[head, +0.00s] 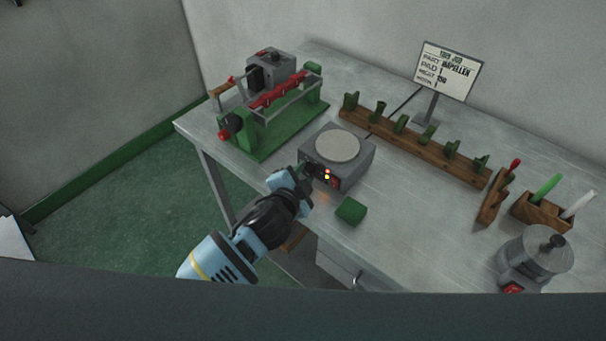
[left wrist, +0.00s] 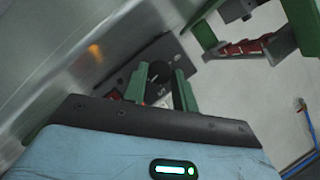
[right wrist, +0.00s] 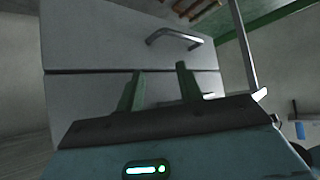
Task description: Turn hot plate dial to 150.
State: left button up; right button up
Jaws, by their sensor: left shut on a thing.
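The hot plate (head: 352,167) is a grey box with a round pale top, standing near the table's front edge. Small red and yellow lights glow on its front panel. My left gripper (head: 305,172) is at the left part of that panel. In the left wrist view the black dial (left wrist: 159,74) sits between the green fingers of my left gripper (left wrist: 159,80), which is shut on it. The dial's setting is too small to read. My right gripper (right wrist: 160,80) shows only in its own wrist view; its fingers are apart and empty, before a drawer front.
A green block (head: 351,211) lies just right of the hot plate's front. A green machine with red parts (head: 270,100) stands to the left. Behind are a wooden rack (head: 415,146) and a sign (head: 448,72). A metal pot (head: 535,255) stands at the right.

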pick_arm(q)
jog(key=o, duration=1)
jog(key=shift+c, duration=0.2)
jog(key=shift+s, duration=0.15)
jog(key=v, duration=0.7)
jog(key=shift+s, duration=0.25)
jog(key=shift+a+r, duration=0.1)
